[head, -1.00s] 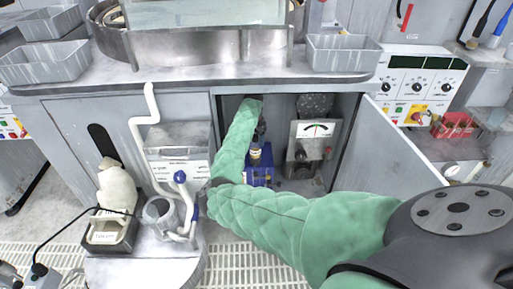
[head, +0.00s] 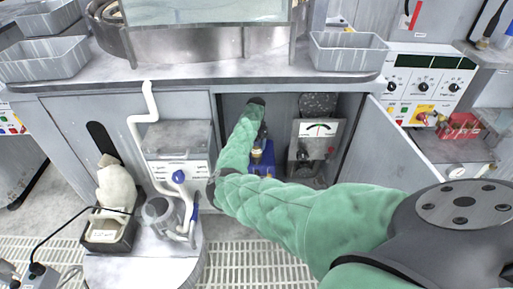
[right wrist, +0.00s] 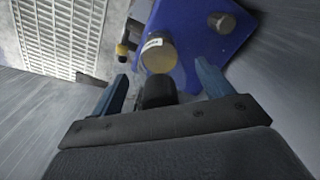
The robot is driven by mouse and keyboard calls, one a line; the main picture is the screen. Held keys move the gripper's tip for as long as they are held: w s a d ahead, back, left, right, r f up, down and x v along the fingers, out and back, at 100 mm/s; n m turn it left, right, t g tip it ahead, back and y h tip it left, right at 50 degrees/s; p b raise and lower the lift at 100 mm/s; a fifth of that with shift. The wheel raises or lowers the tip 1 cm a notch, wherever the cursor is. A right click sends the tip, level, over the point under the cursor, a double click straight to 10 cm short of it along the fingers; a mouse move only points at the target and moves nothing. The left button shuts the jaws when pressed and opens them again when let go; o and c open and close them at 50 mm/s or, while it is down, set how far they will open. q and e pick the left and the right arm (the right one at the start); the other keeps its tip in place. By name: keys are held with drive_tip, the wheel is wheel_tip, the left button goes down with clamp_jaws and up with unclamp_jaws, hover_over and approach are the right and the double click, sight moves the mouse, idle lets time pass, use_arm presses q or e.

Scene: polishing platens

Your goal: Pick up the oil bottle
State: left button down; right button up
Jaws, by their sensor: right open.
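The oil bottle seems to be the small amber item with a white label (head: 257,153) inside the open cabinet, by a blue block. In the right wrist view it shows as a yellowish round body with a white label (right wrist: 159,55), with a dark cylinder in front of it that may be its top. My right gripper (right wrist: 163,76) is open, with the dark cylinder between its blue fingers and the yellowish body just beyond the tips. No grip on it shows. In the head view the gripper is small and mostly hidden by my green sleeve. My left gripper is not in view.
The cabinet door (head: 395,155) stands open on the right. A gauge box (head: 313,140) stands inside, right of the bottle. The blue block (right wrist: 205,30) carries a metal knob. The counter edge (head: 220,85) lies above; white pipework (head: 150,130) stands at left.

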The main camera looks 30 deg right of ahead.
drive_tip(key=shift+f, duration=0.7)
drive_tip(key=shift+r, duration=0.1)
drive_tip(key=c, duration=1.4)
